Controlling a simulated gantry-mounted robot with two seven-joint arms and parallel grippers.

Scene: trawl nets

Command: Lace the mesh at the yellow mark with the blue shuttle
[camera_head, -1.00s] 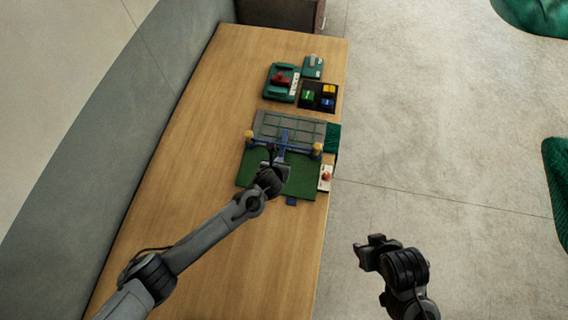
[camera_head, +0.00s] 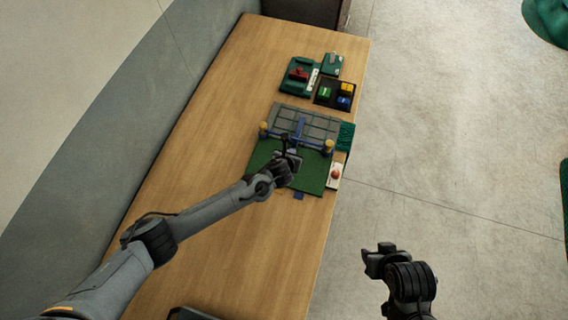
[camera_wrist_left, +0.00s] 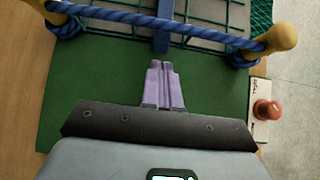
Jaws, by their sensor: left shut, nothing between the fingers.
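My left gripper (camera_head: 291,150) is over the green mat, on the near side of the mesh panel (camera_head: 315,124). In the left wrist view its two lilac fingers (camera_wrist_left: 161,68) are together with nothing between them. A blue bar (camera_wrist_left: 161,38), perhaps the shuttle, lies beyond the fingertips across the mesh, apart from them; the head view also shows it. A blue rope (camera_wrist_left: 205,33) runs between two yellow-topped posts in front of the mesh. I cannot make out a yellow mark on the mesh. My right gripper (camera_head: 380,257) hangs over the floor, its jaw opening unclear.
A dark tray (camera_head: 323,103) with green, yellow and blue blocks stands behind the mesh. Green devices (camera_head: 298,84) are beyond it. A red button (camera_head: 336,174) sits right of the green mat (camera_head: 262,158). The wooden table's left side is clear.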

